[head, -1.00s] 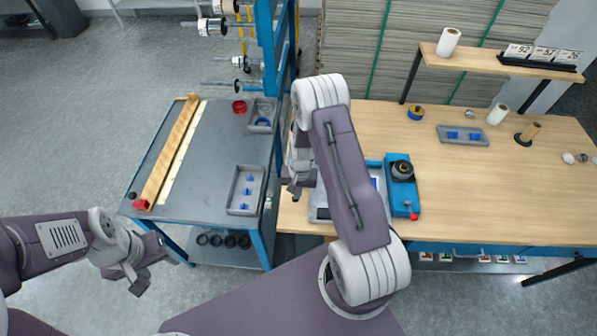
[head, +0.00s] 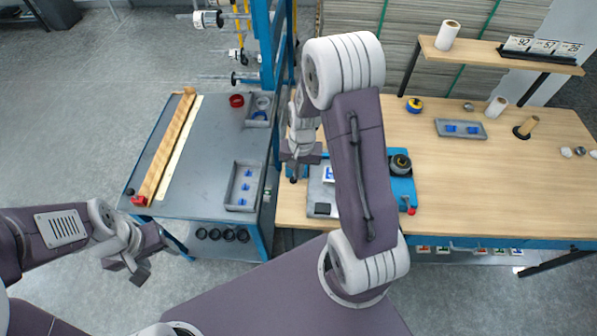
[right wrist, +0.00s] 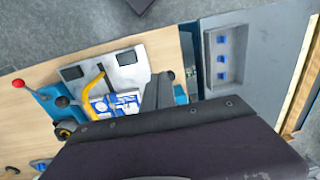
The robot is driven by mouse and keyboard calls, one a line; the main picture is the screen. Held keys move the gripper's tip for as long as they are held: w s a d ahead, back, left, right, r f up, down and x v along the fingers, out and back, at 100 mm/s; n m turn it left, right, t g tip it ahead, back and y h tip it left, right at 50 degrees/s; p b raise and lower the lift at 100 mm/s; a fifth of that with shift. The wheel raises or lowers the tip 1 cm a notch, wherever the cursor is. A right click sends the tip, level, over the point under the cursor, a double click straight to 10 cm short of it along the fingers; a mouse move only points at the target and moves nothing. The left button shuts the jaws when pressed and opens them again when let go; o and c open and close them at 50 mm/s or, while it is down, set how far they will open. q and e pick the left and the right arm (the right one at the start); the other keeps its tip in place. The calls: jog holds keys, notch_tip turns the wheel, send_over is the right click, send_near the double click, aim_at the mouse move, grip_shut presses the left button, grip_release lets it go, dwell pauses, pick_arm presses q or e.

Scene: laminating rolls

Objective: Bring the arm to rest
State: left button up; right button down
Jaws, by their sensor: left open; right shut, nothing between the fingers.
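My right arm is folded up in the middle of the head view, its upper link hiding part of the wooden bench. My left gripper (head: 138,272) hangs open and empty over the floor at the lower left, in front of the grey cart. In the right wrist view a dark link of mine fills the lower part.
The grey cart (head: 205,150) bears a wooden strip (head: 168,148) and a parts tray (head: 243,187). The wooden bench (head: 470,190) bears a blue device (head: 402,185), partly hidden by my arm, and a tray with blue pieces (head: 461,129). A blue rack post (head: 268,45) stands behind my right gripper.

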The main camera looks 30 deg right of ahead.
jog(key=shift+s+a+r, duration=0.1)
dwell(0.3)
jog(key=s+a+f+n+b, duration=0.1)
jog(key=s+a+n+b, duration=0.4)
jog(key=s+b, duration=0.4)
jog(key=shift+s+n+t, duration=0.4)
jog(key=shift+s+n, duration=0.1)
jog(key=shift+s+a, duration=0.1)
jog(key=shift+f, duration=0.1)
